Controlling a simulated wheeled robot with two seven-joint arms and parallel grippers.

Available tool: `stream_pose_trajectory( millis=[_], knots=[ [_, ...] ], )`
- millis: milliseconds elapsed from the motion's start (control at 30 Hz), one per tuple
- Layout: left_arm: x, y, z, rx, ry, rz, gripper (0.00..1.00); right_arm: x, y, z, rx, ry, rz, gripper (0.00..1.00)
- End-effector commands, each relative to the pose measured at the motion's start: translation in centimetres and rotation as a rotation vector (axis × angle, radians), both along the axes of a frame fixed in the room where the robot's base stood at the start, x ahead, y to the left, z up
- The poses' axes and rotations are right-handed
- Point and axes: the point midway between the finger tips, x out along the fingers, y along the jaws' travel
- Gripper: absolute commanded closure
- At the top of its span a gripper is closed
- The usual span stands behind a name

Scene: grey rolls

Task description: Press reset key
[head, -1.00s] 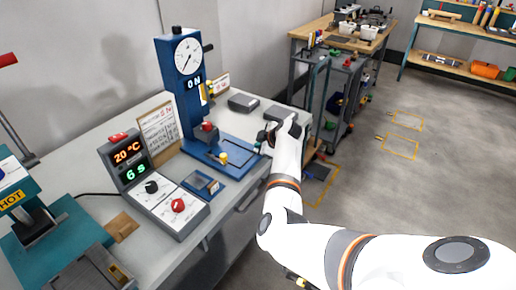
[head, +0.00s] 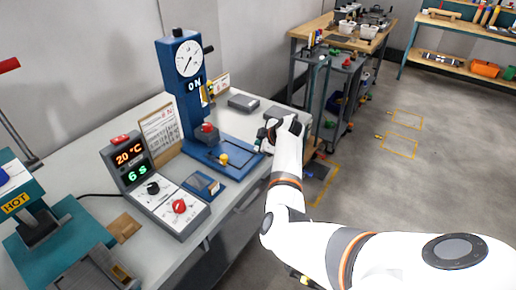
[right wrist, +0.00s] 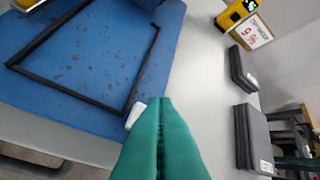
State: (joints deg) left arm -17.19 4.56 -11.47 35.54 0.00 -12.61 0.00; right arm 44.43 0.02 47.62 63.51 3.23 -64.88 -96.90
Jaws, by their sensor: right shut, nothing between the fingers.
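My right gripper (head: 261,136) is at the right end of the blue base of a press-like stand (head: 188,60) with a round dial and an "0 N" display. In the right wrist view its green fingers (right wrist: 157,103) are shut and empty, with the tips over the edge of the blue base (right wrist: 90,60). A small white piece (right wrist: 135,113) shows beside the tips, partly hidden by them; I cannot tell if it is the reset key or if they touch. No label reading reset is legible. My left gripper is not in view.
A control box (head: 155,185) with "20 °C" and "6 s" displays and knobs stands left of the stand. A teal machine marked HOT (head: 18,202) is at far left. Dark flat blocks (right wrist: 243,68) lie beyond the fingers. The floor at right is open.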

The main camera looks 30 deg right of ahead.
Motion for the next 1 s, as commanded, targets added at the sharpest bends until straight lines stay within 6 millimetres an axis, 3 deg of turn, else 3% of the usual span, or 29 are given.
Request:
stream_pose_trajectory(
  millis=[533,1000],
  knots=[
    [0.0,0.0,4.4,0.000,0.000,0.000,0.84,0.0,0.0,4.9,-0.002,0.000,0.000,1.00],
    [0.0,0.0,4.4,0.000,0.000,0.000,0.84,0.0,0.0,5.0,0.001,-0.001,0.001,1.00]
  ],
)
